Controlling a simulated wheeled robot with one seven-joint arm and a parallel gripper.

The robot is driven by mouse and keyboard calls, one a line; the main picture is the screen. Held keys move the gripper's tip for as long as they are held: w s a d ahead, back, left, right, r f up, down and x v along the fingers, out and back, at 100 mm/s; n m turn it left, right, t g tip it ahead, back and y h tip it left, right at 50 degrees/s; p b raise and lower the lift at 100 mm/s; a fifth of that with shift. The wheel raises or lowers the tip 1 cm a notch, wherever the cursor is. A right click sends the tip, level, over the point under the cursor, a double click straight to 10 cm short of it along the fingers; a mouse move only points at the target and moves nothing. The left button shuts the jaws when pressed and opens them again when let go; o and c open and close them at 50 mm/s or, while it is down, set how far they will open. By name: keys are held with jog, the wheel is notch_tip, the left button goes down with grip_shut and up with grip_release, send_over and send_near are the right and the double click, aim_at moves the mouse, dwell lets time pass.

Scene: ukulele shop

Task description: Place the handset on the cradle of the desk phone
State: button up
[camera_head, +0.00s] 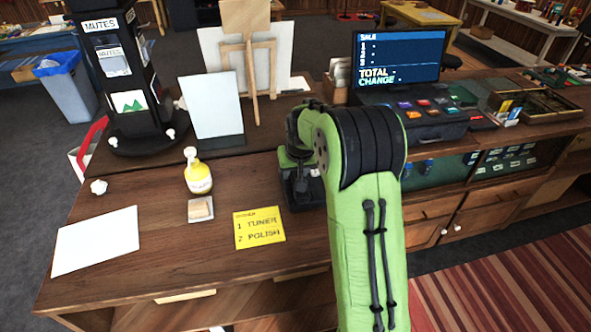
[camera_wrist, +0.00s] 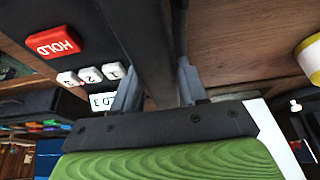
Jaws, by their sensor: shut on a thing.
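My gripper (camera_wrist: 157,88) is shut on the dark handset (camera_wrist: 142,40), with a grey finger on each side of it in the wrist view. The handset runs up from the fingers to the top edge, and its far end is out of frame. The dark desk phone (camera_wrist: 88,30), with a red HOLD key and white number keys, lies just left of the handset in that view. In the head view the phone (camera_head: 308,192) shows on the counter, mostly covered by my green arm. The cradle is hidden, and I cannot tell whether the handset touches it.
A small easel (camera_head: 250,65) stands behind. The cash register (camera_head: 425,105) is at back right. Bare wood lies between note and phone.

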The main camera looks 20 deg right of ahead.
jog(key=shift+f+b, duration=0.3)
jog(key=shift+f, duration=0.1)
jog(key=o, duration=1.3)
jog(key=shift+r, duration=0.1)
jog(key=shift+o, duration=0.2)
jog(key=v, duration=1.6)
jog(key=s+a+f+n, duration=0.1)
jog(key=s+a, duration=0.3)
jog(key=s, duration=0.9)
jog(key=s+a+f+n+t+y, duration=0.1)
jog(key=s+a, duration=0.4)
jog(key=s, duration=0.8)
jog(key=shift+s+f+b, duration=0.35)
jog(key=shift+s+f, duration=0.05)
